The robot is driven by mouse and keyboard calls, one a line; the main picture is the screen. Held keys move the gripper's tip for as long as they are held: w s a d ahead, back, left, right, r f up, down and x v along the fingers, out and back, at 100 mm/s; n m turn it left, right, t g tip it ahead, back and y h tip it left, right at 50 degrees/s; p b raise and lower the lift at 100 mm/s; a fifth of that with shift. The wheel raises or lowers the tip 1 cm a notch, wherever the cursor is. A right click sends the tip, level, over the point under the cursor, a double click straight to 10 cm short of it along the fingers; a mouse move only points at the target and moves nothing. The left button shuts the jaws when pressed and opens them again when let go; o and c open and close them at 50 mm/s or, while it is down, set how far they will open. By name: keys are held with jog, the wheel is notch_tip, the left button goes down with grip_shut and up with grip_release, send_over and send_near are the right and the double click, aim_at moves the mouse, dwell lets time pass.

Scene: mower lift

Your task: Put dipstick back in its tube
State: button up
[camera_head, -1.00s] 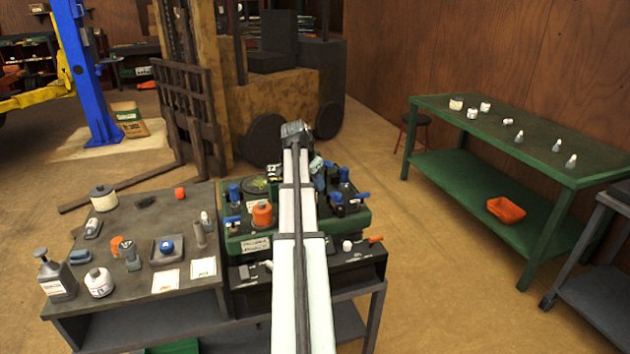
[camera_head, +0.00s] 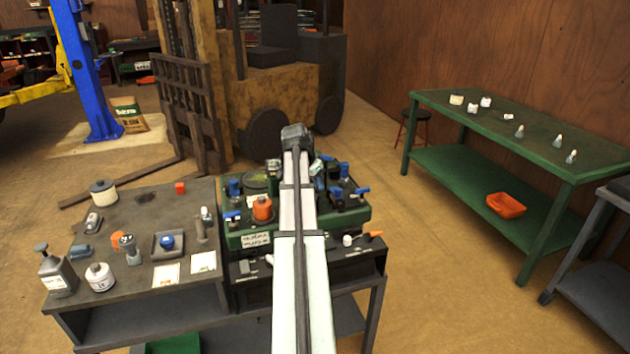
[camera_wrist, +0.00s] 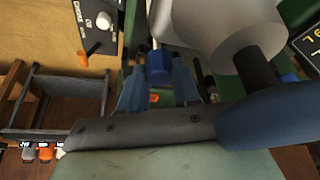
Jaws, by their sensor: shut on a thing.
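In the wrist view my gripper (camera_wrist: 158,88) has its two blue-grey fingers shut on the blue head of the dipstick (camera_wrist: 158,66). A thin pale rod shows just beyond that head, and the rest of it is hidden. In the head view my white arm reaches over the green engine unit (camera_head: 248,241) and hides most of the gripper and the dipstick. I cannot make out the tube's mouth, or whether the rod is in it.
An orange cap (camera_head: 262,209) and several blue-handled fittings stand on the unit around my arm. The grey bench (camera_head: 130,292) at left is crowded with bottles and small parts. A green table (camera_head: 440,112) stands apart at right, with open floor between.

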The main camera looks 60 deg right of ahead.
jog(key=shift+f, duration=1.45)
jog(key=o, duration=1.1)
jog(key=shift+r, duration=4)
notch_tip(320, 180, up, 18)
